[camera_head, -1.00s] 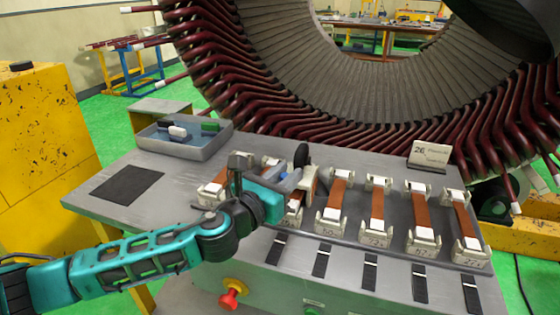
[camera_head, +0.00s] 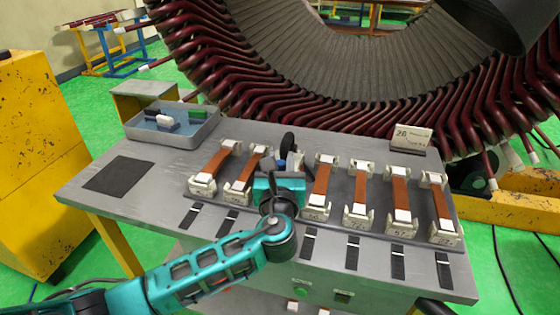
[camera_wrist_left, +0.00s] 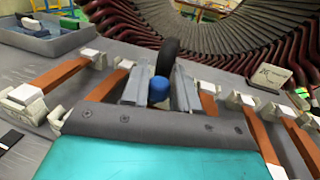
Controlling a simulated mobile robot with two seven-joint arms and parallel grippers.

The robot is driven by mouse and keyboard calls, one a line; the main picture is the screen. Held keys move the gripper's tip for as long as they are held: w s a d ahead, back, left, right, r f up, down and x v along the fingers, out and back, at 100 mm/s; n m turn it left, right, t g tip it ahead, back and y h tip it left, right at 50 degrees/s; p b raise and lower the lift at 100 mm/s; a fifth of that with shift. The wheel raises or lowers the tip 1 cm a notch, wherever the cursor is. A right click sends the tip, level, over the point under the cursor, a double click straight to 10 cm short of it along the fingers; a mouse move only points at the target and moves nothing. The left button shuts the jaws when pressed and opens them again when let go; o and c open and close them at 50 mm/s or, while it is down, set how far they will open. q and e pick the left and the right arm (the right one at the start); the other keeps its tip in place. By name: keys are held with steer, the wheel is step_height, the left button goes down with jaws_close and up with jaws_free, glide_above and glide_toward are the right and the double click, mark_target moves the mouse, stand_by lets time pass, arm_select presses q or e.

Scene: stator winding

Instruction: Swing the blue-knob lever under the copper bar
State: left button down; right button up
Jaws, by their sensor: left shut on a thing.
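My left gripper (camera_head: 283,166) is over the middle of the row of copper bars, pointing toward the stator. In the left wrist view, the blue knob (camera_wrist_left: 158,89) sits between its two grey fingers (camera_wrist_left: 160,93), which are shut on it. The knob's lever is hidden below the gripper, so I cannot tell how it lies against the bar. The copper bar directly under the gripper is mostly hidden. A copper bar (camera_head: 322,188) lies to the right and another (camera_head: 246,168) to the left, each in white end blocks. My right gripper is not in view.
A black disc (camera_head: 288,143) stands upright just beyond the gripper. The large stator (camera_head: 330,110) with dark red coils rises behind the bench. A grey tray (camera_head: 205,132) with small blocks is at the back left, near a black mat (camera_head: 123,182). A "26" card (camera_head: 411,138) stands at right.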

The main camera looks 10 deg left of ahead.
arm_select(q)
steer(key=c, duration=1)
jaws_free()
steer(key=v, duration=1.3)
steer(key=shift+o, duration=0.2)
